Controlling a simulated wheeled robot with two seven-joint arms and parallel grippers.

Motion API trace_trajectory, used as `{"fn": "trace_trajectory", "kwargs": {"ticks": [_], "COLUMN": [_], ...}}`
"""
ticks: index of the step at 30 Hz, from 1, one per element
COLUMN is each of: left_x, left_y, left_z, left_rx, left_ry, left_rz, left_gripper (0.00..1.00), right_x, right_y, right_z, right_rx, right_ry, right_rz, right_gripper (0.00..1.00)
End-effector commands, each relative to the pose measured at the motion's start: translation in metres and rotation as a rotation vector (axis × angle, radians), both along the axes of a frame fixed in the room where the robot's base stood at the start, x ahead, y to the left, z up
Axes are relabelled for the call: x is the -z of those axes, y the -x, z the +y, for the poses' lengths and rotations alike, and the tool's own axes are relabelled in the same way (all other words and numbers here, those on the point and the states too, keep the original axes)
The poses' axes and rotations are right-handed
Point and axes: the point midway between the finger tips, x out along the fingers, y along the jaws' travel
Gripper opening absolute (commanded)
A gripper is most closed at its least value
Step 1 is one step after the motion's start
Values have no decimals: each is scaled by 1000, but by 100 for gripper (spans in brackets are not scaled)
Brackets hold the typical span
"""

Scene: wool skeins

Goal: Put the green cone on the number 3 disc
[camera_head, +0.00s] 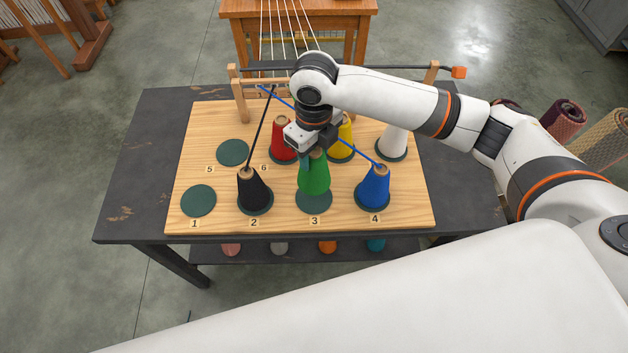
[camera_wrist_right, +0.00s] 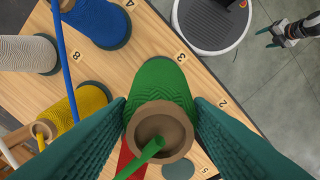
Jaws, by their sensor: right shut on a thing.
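The green cone (camera_head: 314,175) is upright above the number 3 disc (camera_head: 314,203), whose front part shows below it; the cone's base looks a little raised. My right gripper (camera_head: 316,153) is shut on the cone's top. In the right wrist view the green cone (camera_wrist_right: 160,82) sits between the teal fingers, with its brown tube top and a green thread towards the camera. The number 3 label shows beside it. My left gripper (camera_wrist_right: 268,37) appears small and open at the top right of the wrist view, away from the board.
A black cone (camera_head: 254,193) on disc 2 and a blue cone (camera_head: 374,187) on disc 4 flank it. Red (camera_head: 283,138), yellow (camera_head: 344,138) and white (camera_head: 394,140) cones stand behind. Blue thread crosses near my gripper. Discs 1 (camera_head: 198,201) and 5 (camera_head: 232,152) are bare.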

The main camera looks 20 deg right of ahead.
Motion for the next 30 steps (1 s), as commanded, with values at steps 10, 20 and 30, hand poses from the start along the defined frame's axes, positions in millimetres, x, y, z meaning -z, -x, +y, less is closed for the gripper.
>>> {"fn": "trace_trajectory", "kwargs": {"ticks": [10,20,30], "left_x": [-9,-15,-14], "left_y": [-1,-1,-1], "left_z": [1,1,2], "left_rx": [0,0,-1], "left_ry": [-1,-2,-2], "left_rz": [-1,-1,0], "left_gripper": [73,73,73], "right_x": [41,74,77], "right_y": [0,0,0], "right_z": [0,0,0], "right_rx": [3,3,3], "right_ry": [-1,0,0], "right_rz": [0,-1,-1], "right_gripper": [4,4,57]}}
